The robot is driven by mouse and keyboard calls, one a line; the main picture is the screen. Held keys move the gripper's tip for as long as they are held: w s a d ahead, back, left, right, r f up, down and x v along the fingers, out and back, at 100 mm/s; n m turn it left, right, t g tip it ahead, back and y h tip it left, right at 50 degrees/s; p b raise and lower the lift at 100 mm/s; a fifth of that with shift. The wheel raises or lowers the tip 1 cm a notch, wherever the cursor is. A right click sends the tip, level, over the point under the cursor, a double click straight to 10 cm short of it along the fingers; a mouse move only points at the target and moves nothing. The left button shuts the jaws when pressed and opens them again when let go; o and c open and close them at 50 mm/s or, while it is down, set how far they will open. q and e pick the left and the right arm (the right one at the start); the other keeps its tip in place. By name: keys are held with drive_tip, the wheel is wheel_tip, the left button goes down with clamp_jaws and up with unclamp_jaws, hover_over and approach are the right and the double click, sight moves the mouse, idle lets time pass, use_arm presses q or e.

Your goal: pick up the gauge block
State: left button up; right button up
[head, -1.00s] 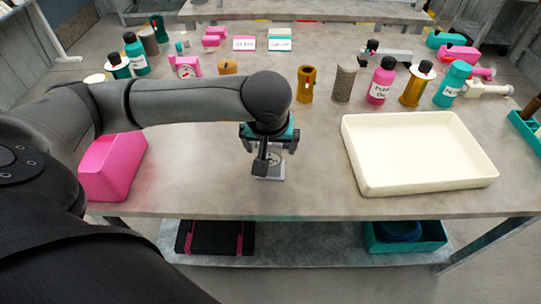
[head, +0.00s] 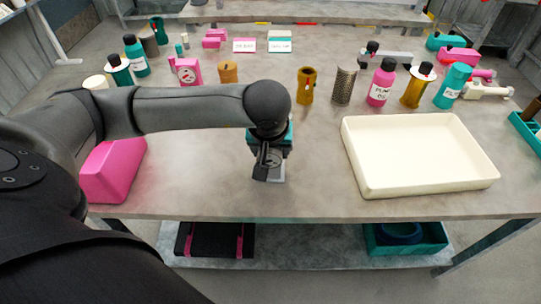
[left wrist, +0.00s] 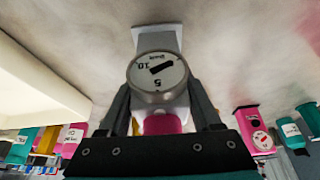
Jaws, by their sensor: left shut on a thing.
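The gauge block is a pale grey block (left wrist: 157,38) with a round white dial (left wrist: 157,72) marked 5 and 10, and a pink part below the dial. In the head view the gauge block (head: 277,177) is near the front middle of the workbench, partly hidden by my gripper. My left gripper (head: 268,160) points down over it. In the left wrist view the left gripper's fingers (left wrist: 160,95) are shut on it, one on each side of the dial. I cannot tell whether it touches the bench. My right gripper is out of view.
A cream tray (head: 368,184) stands to the right on the workbench (head: 220,195). A pink block-shaped bin (head: 112,168) is at the left, under my arm. Bottles, cylinders and a pink gauge (head: 187,70) stand along the back. The bench between gripper and tray is clear.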

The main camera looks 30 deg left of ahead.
use_arm(q)
clamp_jaws()
drive_tip(key=shift+r, duration=0.25)
